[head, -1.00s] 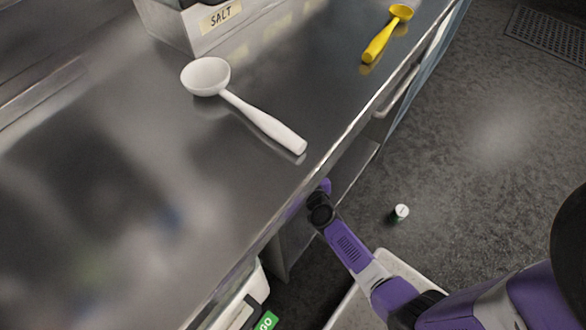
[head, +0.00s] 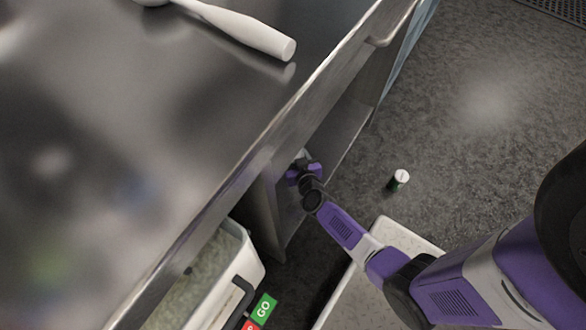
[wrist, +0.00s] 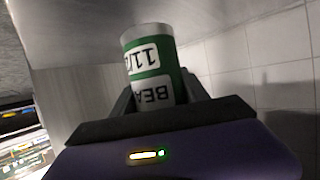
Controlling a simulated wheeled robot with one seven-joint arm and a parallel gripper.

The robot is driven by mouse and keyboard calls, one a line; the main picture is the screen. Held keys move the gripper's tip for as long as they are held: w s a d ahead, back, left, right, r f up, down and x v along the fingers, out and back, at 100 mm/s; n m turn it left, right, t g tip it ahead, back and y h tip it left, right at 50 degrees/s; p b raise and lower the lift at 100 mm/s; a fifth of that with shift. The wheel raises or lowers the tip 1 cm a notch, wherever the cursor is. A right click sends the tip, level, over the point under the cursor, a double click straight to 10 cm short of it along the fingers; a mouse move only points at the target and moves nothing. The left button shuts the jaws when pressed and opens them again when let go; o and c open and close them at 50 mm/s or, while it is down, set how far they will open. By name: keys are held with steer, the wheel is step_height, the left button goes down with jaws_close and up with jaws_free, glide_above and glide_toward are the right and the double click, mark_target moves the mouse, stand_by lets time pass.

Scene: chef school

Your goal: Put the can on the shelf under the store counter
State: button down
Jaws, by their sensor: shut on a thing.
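The can (wrist: 152,58), with a green and white label and a metal end, is held between my gripper's fingers in the wrist view. Its lettering reads upside down there. In the head view my gripper (head: 304,170) is under the front edge of the store counter (head: 180,130), at the open space below it. The can is mostly hidden there. A grey shelf surface (head: 345,128) shows under the counter, beyond my gripper. I cannot tell whether the can touches it.
A white bin (head: 248,262) and a green GO sign (head: 264,307) are at lower left. Open floor lies to the right.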

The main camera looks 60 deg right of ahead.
steer(key=shift+f+b, duration=2.75)
steer(key=shift+f, duration=0.75)
steer(key=shift+f, duration=0.15)
steer(key=c, duration=0.6)
jaws_free()
steer(key=shift+o, duration=0.2)
